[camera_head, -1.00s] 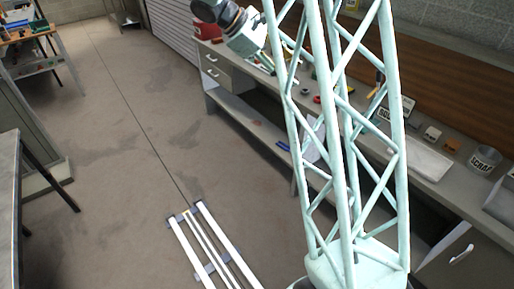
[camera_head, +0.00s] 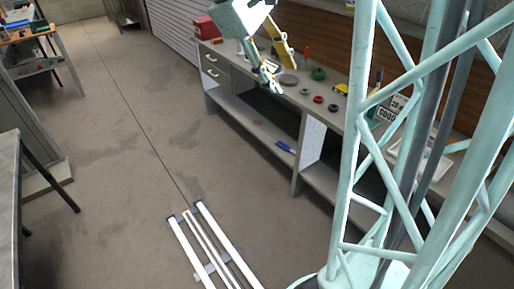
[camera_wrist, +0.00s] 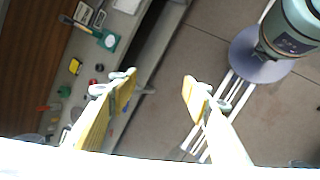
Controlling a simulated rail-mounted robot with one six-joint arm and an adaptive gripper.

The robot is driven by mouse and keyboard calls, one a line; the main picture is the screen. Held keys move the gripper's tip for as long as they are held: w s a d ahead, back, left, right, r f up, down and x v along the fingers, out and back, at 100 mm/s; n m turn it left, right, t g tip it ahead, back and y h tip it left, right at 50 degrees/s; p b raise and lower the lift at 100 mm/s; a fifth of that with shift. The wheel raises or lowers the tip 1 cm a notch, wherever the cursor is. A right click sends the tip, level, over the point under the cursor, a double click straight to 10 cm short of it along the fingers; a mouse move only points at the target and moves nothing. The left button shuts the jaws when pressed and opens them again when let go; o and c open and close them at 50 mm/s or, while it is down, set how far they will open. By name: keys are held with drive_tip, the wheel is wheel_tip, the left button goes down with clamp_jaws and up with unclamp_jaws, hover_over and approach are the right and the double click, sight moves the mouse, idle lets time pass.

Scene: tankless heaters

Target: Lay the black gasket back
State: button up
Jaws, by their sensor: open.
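A small black ring (camera_head: 333,107), which looks like the black gasket, lies flat on the workbench top (camera_head: 352,118). A red ring (camera_head: 318,99) and a dark grey ring (camera_head: 305,91) lie in a row to its left. My gripper (camera_head: 281,76) is open and empty, left of the rings and near the bench's front edge in the head view. In the wrist view my gripper (camera_wrist: 160,78) has its fingers wide apart, with the bench edge and floor beyond them. The rings look tiny there, and I cannot tell clearly which is the gasket.
A red box (camera_head: 206,28), a green round object (camera_head: 318,74) and a yellow object (camera_head: 341,89) stand on the bench. A blue object (camera_head: 285,147) lies on the lower shelf. White rails (camera_head: 213,247) lie on the floor. Open floor spreads left of the bench.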

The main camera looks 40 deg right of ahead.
drive_tip(key=s+a+r+m+t+y, duration=0.2)
drive_tip(key=s+a+m+t+y, duration=0.2)
drive_tip(key=s+a, duration=1.8)
drive_tip(key=shift+s+a+t+y, duration=0.4)
drive_tip(key=shift+a+t+y, duration=0.3)
drive_tip(key=shift+a+y, duration=0.2)
